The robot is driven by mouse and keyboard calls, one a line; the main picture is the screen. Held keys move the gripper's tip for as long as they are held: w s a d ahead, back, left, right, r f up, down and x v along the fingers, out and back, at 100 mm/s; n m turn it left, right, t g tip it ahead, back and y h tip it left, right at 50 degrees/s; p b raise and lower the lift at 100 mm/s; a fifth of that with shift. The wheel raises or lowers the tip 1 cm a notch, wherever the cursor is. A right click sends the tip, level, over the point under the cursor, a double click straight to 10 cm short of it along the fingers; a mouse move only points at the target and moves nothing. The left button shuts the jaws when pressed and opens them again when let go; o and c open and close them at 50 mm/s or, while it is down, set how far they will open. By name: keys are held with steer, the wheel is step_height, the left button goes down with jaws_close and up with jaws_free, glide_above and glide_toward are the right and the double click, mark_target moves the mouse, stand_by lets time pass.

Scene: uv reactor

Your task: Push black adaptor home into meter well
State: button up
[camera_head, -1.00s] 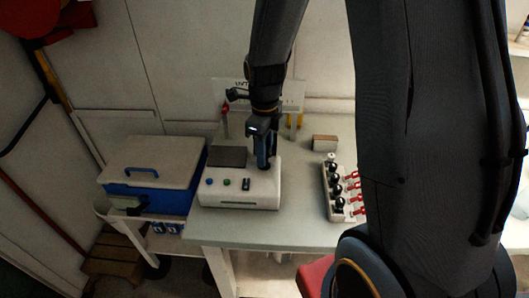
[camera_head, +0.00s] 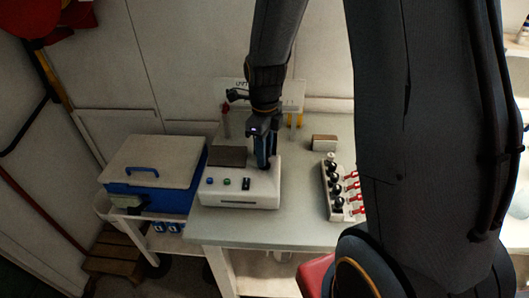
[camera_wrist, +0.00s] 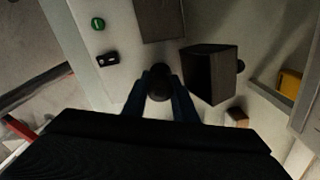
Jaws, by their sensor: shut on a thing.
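The meter is a white box (camera_head: 240,202) with coloured buttons and a dark screen (camera_head: 227,157), standing on the bench. It also shows in the wrist view (camera_wrist: 118,30) with its green button and black switch. My gripper (camera_head: 263,165) points down over the right part of the meter. In the wrist view, my gripper (camera_wrist: 160,90) has its two blue fingers closed on the black adaptor (camera_wrist: 159,85), which shows as a round dark top. The well and the adaptor's lower end are hidden, so I cannot tell how deep it sits.
A rack of black-capped vials with red clips (camera_head: 339,190) stands to the right. A small brown-topped block (camera_head: 324,142) lies behind it. A blue cooler with a pale lid (camera_head: 150,175) stands left of the bench. A dark open box shape (camera_wrist: 211,74) is close beside the fingers.

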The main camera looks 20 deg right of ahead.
steer(key=shift+f+b, duration=0.5)
steer(key=shift+f, duration=0.45)
steer(key=o, duration=1.1)
steer(key=shift+r+b, duration=1.1)
steer(key=shift+r, duration=2.8)
